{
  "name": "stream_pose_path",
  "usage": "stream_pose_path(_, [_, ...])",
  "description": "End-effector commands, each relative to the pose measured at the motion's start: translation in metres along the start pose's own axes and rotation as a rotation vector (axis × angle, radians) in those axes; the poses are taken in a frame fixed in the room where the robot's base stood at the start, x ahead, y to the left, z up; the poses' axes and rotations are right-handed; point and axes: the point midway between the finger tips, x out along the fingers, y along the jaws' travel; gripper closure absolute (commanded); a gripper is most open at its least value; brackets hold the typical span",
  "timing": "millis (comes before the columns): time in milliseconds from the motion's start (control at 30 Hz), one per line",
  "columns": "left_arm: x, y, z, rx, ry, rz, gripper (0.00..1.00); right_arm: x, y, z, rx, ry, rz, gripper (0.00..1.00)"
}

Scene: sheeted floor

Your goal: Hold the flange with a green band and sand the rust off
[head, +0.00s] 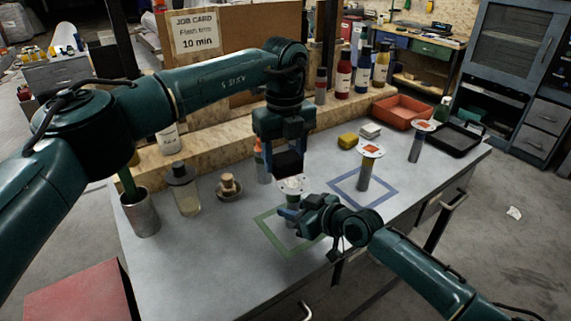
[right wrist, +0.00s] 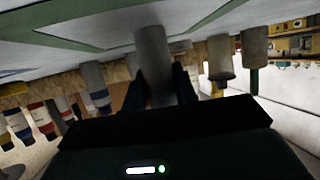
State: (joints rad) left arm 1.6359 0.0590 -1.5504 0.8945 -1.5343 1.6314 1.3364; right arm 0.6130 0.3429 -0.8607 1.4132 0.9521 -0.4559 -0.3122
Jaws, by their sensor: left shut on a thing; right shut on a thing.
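My right gripper (head: 290,214) is shut on the stem of a flange with a pale round top (head: 293,185), upright over the green square outline. In the right wrist view the grey stem (right wrist: 152,55) sits between the dark fingers. A second flange (head: 365,172) with an orange patch on top stands in the blue outline. A third (head: 417,147), also orange-patched, stands farther right.
A yellow sponge (head: 347,140) and a white block lie behind the blue outline. A red tray (head: 402,111) and a black tray (head: 460,137) are at the back right. A metal cup (head: 141,212), a jar (head: 184,190) and a small bowl stand left. Bottles line the rear ledge.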

Motion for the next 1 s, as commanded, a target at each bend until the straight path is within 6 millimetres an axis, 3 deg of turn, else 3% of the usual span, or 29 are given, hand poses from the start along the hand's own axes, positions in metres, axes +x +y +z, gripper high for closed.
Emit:
stream_pose_path(400, [-0.036,0.000,0.000,0.001,0.000,-0.001,0.67,0.000,-0.001,0.000,0.000,0.000,-0.001,1.00])
stream_pose_path(1000, [-0.038,0.000,-0.001,0.001,0.001,-0.001,0.67,0.000,-0.001,0.000,0.000,0.000,-0.001,1.00])
